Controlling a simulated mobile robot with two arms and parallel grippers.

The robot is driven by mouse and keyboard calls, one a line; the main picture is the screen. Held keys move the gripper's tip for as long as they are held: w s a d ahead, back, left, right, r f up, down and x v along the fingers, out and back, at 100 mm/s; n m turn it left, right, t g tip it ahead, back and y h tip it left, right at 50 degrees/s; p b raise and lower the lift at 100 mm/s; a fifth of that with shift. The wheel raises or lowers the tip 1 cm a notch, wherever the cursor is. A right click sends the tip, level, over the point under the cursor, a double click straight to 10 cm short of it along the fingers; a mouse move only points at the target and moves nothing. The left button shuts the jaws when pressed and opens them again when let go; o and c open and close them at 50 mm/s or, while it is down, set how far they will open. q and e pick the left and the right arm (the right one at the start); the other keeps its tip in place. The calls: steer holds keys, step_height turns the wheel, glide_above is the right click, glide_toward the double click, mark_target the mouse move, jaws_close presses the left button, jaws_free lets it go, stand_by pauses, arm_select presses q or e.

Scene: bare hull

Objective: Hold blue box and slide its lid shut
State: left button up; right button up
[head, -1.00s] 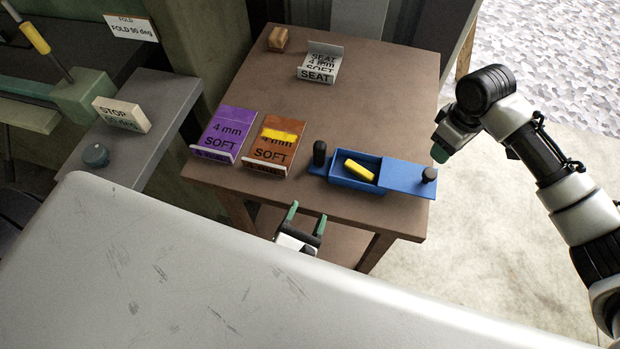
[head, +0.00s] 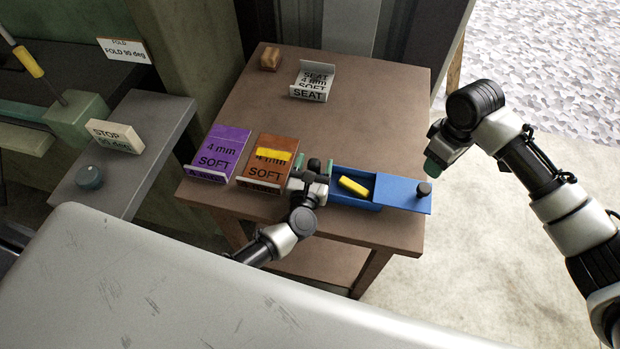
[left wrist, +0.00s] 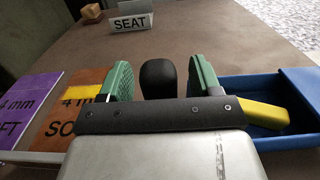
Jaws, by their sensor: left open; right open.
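The blue box (head: 358,204) sits near the front right edge of the table, partly open, with a yellow block (head: 353,187) inside. Its blue lid (head: 402,193) is slid out to the right and carries a dark knob (head: 423,188). My left gripper (head: 314,166) is open at the box's left end. In the left wrist view a black upright handle (left wrist: 158,79) stands between its green fingertips (left wrist: 160,80), with gaps on both sides. My right gripper (head: 434,152) is open, in the air beyond the lid's right end.
On the table (head: 370,120) are a purple tray (head: 222,150), a brown tray (head: 266,176) with a yellow piece, a SEAT holder (head: 311,82) and a small wooden block (head: 270,58). The table's middle is clear. A pale scratched surface (head: 200,290) fills the front.

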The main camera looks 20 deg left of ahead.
arm_select(q)
steer(key=shift+w, duration=0.6)
